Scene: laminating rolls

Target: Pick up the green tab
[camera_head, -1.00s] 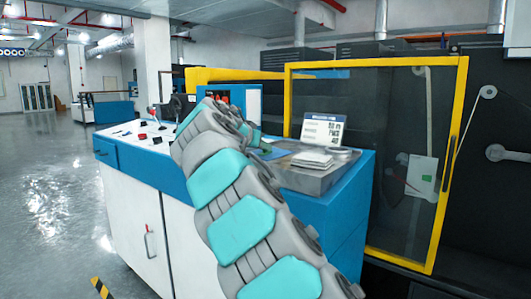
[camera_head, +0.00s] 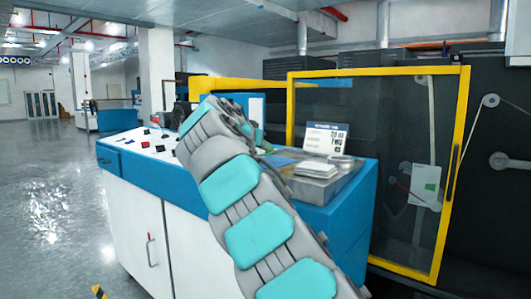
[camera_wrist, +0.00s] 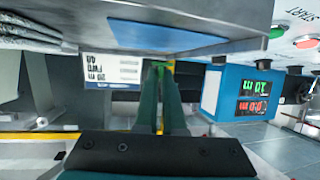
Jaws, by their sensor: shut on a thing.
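In the wrist view my gripper (camera_wrist: 163,75) shows two dark green fingers close together. They are shut on the green tab (camera_wrist: 170,65), of which only a small bright green bit shows at the fingertips. The rest of the tab is hidden by the fingers. The tab is off the counter, seen against the printed card and the display box behind. In the head view my arm hides most of the gripper, and I cannot make out the tab there.
The blue and white counter (camera_head: 165,215) bears a printed card (camera_head: 325,139), stacked white sheets (camera_head: 316,170), a blue sheet and several small dark pieces. A blue display box (camera_wrist: 237,93) stands near the gripper. A yellow-framed glass door (camera_head: 466,120) is at right. Open floor lies left.

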